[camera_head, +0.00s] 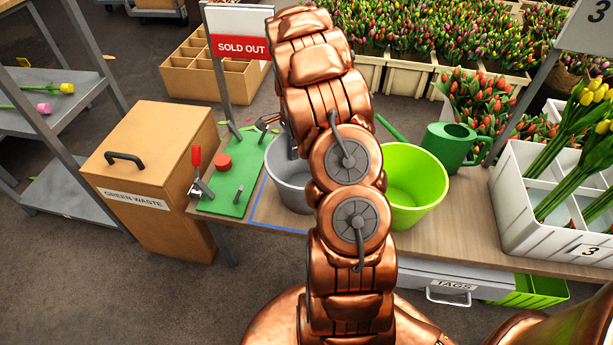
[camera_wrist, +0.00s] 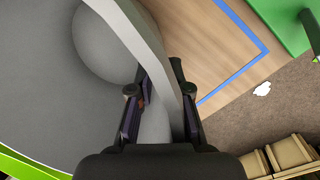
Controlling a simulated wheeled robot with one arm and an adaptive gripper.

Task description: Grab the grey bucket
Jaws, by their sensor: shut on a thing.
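The grey bucket (camera_head: 287,183) stands on the wooden table, left of the lime-green bucket (camera_head: 415,180). My copper arm covers its right part in the head view. In the wrist view the grey bucket (camera_wrist: 45,85) fills the left side, and its rim and wall run between the two dark fingers of my gripper (camera_wrist: 160,108). One finger is inside the bucket and one is outside. My gripper is shut on the bucket's wall.
A green board (camera_head: 233,180) with a red-handled lever is left of the grey bucket, beside blue tape (camera_head: 262,205) on the table (camera_head: 450,230). A green watering can (camera_head: 448,145) stands behind the lime bucket. A white tulip crate (camera_head: 530,215) is at the right. A SOLD OUT sign (camera_head: 240,47) rises behind.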

